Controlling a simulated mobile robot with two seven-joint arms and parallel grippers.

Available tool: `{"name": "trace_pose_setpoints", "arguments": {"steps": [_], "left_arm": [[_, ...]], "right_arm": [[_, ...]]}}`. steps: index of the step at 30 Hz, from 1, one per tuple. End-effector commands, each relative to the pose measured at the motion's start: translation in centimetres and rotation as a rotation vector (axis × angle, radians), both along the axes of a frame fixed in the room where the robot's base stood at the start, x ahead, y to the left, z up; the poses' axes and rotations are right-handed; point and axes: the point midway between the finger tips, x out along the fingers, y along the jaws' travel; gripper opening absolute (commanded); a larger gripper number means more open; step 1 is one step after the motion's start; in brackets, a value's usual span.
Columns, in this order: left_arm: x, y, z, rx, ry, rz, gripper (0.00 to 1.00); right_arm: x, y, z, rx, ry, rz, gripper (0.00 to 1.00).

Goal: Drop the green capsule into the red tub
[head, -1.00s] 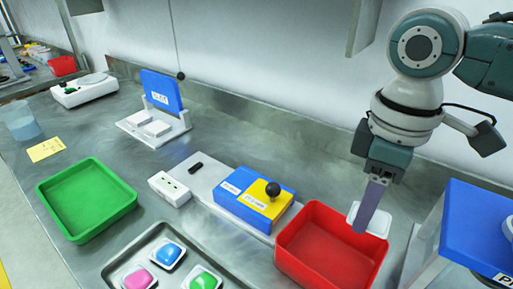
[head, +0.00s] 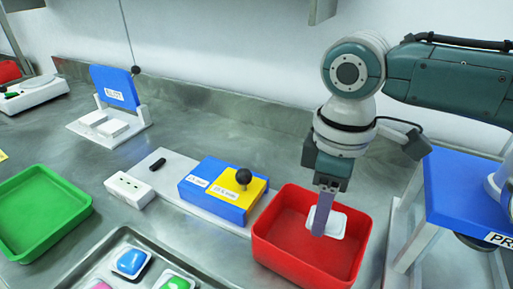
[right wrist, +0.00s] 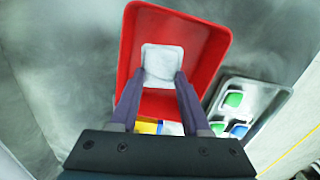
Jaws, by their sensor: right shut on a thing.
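My right gripper (head: 322,222) points down over the red tub (head: 310,270). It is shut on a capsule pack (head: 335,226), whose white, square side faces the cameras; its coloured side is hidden. In the right wrist view the white pack (right wrist: 161,66) sits between the fingertips, with the red tub (right wrist: 128,62) around it. The pack appears within the tub's rim; its exact height above the floor is hard to tell. A green capsule (head: 176,284) lies in the metal tray at the bottom edge. My left gripper is out of view.
The metal tray (head: 118,236) also holds a blue capsule (head: 131,262) and a pink one. A blue and yellow box with a black knob (head: 243,177) stands left of the tub. A blue stand (head: 465,190) is close on the right. A green tray (head: 40,215) is far left.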

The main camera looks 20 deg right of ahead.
Motion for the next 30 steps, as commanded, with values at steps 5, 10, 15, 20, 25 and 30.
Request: {"name": "trace_pose_setpoints", "arguments": {"steps": [5,10,15,20,25,30], "left_arm": [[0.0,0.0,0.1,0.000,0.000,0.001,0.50],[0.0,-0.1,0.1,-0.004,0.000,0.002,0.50],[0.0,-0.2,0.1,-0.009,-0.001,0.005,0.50],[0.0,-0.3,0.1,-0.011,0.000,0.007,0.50],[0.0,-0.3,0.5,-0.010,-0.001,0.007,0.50],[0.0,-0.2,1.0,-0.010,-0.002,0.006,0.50]], "right_arm": [[0.0,0.0,0.1,0.000,0.000,0.000,0.50],[0.0,0.0,0.1,0.000,0.000,0.000,0.69],[0.0,0.0,0.1,0.000,0.000,0.000,0.82],[0.0,0.0,0.1,0.001,-0.001,0.001,0.82],[0.1,0.0,1.5,0.001,-0.004,0.002,0.82],[0.1,0.0,4.9,0.001,-0.006,0.002,0.82]]}}
